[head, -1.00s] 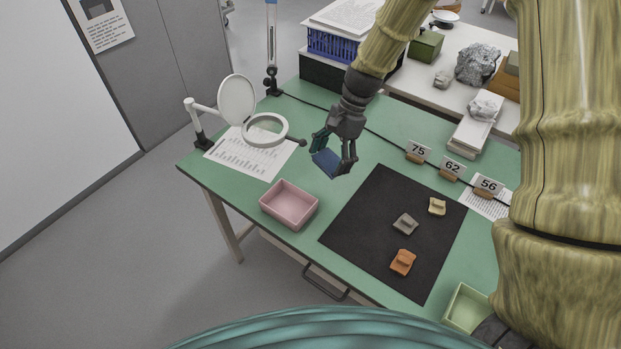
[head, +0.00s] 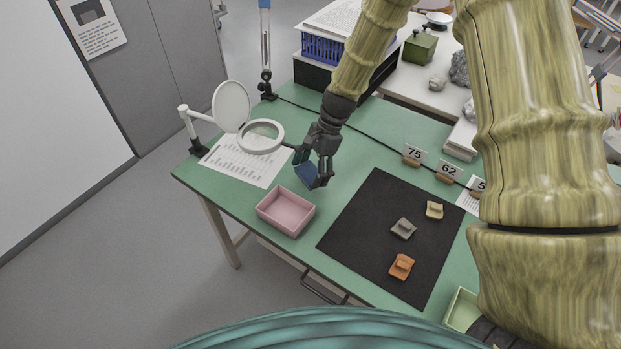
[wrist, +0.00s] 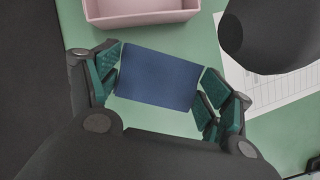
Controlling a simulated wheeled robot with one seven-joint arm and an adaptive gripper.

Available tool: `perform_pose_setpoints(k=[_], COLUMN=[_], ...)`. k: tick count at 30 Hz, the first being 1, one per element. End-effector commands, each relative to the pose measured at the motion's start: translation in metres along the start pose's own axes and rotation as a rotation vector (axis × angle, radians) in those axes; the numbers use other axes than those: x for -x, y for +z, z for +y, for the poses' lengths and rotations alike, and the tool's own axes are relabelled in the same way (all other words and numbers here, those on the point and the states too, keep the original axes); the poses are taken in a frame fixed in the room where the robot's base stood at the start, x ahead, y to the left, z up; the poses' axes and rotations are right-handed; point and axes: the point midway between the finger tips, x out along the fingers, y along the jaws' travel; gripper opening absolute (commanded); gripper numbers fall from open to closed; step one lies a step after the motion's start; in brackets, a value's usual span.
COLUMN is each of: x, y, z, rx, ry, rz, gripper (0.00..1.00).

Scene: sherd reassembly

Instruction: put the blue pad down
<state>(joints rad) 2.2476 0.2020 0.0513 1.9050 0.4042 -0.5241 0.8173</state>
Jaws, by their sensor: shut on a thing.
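My gripper (head: 313,178) is shut on the blue pad (head: 306,174), just behind and right of the pink tray. In the wrist view the pad (wrist: 158,76) is a flat dark blue rectangle between the two teal-lined fingers of my gripper (wrist: 160,85). Green table top shows around it. In the head view the pad hangs tilted and is partly covered by the fingers. I cannot tell whether its lower edge touches the table.
The pink tray (head: 273,222) lies close by. A ring magnifier (head: 279,132) stands just left of my gripper. The black mat (head: 367,262) holds orange, grey and tan sherds. Number cards stand behind it. Green table (head: 345,165) is bare between gripper and mat.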

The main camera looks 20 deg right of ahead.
Motion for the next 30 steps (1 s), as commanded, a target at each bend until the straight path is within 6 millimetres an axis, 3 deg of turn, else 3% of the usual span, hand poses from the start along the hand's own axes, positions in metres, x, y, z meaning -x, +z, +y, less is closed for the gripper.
perform_pose_setpoints(k=[13, 25, 26, 29, 30], x=[-0.036, -0.041, -0.041, -0.040, -0.040], y=[-0.015, -0.017, -0.017, -0.017, -0.017], z=[0.001, 0.000, 0.000, 0.000, 0.000], rx=[-0.001, 0.000, 0.000, 0.000, 0.000], ry=[0.001, 0.000, 0.000, 0.000, 0.000], rz=[-0.001, 0.000, 0.000, 0.000, 0.000], gripper=[0.50, 0.50, 0.81, 1.00, 1.00])
